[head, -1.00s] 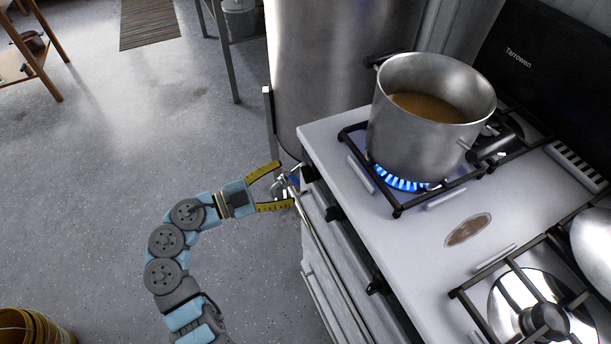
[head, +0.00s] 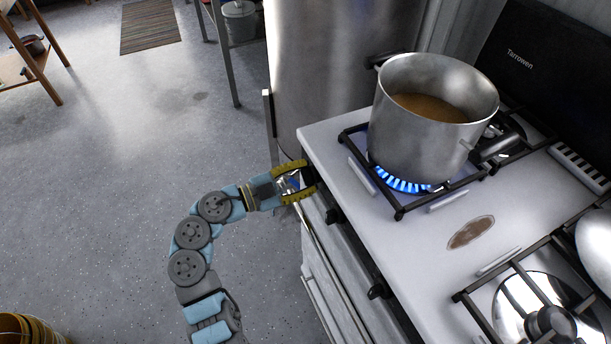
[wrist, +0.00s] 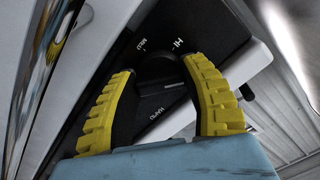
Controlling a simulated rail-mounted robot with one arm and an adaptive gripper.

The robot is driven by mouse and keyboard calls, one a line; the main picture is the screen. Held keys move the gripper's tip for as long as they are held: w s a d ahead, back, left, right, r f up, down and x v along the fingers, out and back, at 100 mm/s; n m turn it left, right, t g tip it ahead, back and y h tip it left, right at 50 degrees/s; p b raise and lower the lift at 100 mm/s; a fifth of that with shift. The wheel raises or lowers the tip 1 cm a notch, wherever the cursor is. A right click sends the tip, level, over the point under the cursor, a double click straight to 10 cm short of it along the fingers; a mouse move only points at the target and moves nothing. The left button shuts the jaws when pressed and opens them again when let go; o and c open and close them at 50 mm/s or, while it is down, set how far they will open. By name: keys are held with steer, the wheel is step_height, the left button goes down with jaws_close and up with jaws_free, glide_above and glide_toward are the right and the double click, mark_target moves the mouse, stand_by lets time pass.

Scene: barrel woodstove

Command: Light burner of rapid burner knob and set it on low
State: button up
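The dark round knob (wrist: 158,70) sits on the stove's black front panel in the wrist view. It lies between the two yellow-padded fingers of my gripper (wrist: 160,72). White marks, including HI, surround the knob; the lettering below it is too blurred to read surely. The fingers are partly closed around the knob, but contact with it is unclear. In the head view my gripper (head: 308,180) is at the stove's front left corner and covers the knob. A blue flame (head: 402,184) burns at the front left burner, under a steel pot (head: 425,135) of brown liquid.
More knobs (head: 334,215) line the stove front to the right of my gripper. A front rail (head: 322,252) runs below them. A tall steel cylinder (head: 335,70) stands just behind.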

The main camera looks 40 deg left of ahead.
steer(key=shift+c, duration=1.4)
